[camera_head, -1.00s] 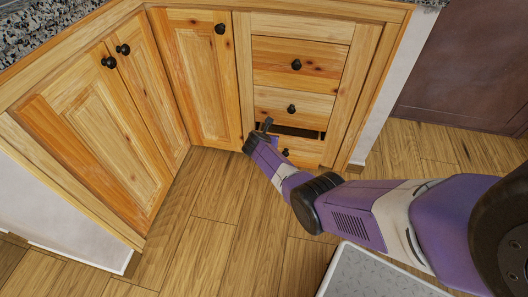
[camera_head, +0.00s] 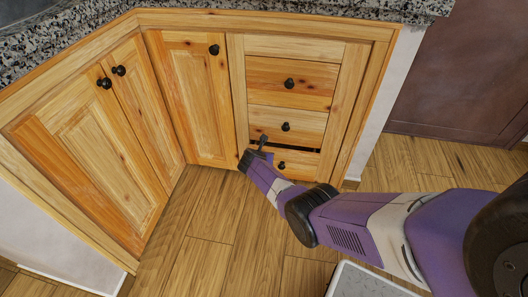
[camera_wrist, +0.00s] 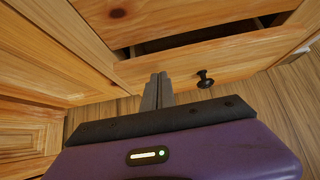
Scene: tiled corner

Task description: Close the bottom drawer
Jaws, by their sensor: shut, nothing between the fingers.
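The bottom drawer (camera_head: 298,165) is the lowest in a wooden stack of drawers and stands slightly open, with a dark gap above its front. In the wrist view the drawer front (camera_wrist: 235,58) crosses the upper middle, with its black knob (camera_wrist: 204,78) to the right of my fingers. My gripper (camera_head: 262,142) is at the left end of the drawer front. It also shows in the wrist view (camera_wrist: 158,78), fingers together and empty, tips at or very near the drawer front. I cannot tell for certain whether they touch it.
The middle drawer (camera_head: 285,122) and top drawer (camera_head: 290,82) above are shut. A cabinet door (camera_head: 195,100) stands shut left of the stack. A grey-white tray-like surface (camera_head: 365,283) is at the bottom right. Wooden floor (camera_head: 200,240) lies open in front.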

